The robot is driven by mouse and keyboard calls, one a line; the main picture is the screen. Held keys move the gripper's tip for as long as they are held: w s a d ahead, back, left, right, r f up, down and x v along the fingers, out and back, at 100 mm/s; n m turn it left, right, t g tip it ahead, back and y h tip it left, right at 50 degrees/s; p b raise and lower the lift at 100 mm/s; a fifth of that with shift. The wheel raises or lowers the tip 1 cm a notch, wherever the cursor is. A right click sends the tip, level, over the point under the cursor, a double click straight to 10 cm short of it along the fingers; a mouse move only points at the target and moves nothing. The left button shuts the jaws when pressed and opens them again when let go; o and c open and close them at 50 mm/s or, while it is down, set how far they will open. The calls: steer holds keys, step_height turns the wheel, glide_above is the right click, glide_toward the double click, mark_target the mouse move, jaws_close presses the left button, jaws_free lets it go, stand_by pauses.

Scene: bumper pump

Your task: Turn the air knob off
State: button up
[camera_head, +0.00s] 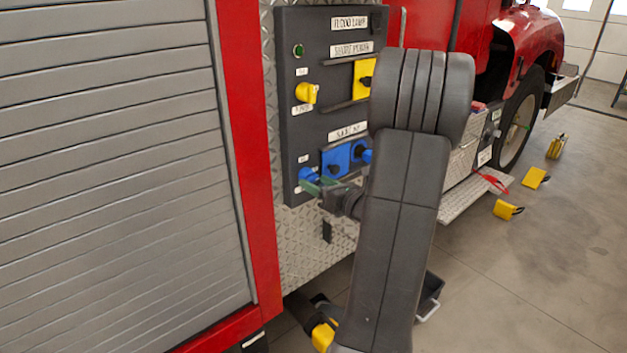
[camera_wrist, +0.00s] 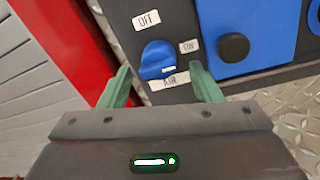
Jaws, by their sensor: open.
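The air knob is a blue knob (camera_wrist: 158,60) on the dark control panel, with an "OFF" label (camera_wrist: 146,20) above it, an "ON" label (camera_wrist: 189,46) to its right and an "AIR" label (camera_wrist: 170,82) below. In the head view the blue knob (camera_head: 308,175) is at the panel's lower left. My gripper (camera_wrist: 163,82) has its green fingers apart, one on each side of the knob's lower part, with nothing held between them. In the head view my gripper (camera_head: 325,186) is at the knob; whether a finger touches it I cannot tell.
A blue plate (camera_wrist: 245,35) with a black button sits right of the knob. Above on the panel are a yellow knob (camera_head: 305,93) and a yellow plate (camera_head: 364,78). A red post (camera_head: 247,150) and a grey shutter (camera_head: 110,160) stand left. Yellow blocks (camera_head: 535,178) lie on the floor.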

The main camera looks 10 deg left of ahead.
steer(key=shift+x, duration=1.05)
steer(key=c, duration=0.9)
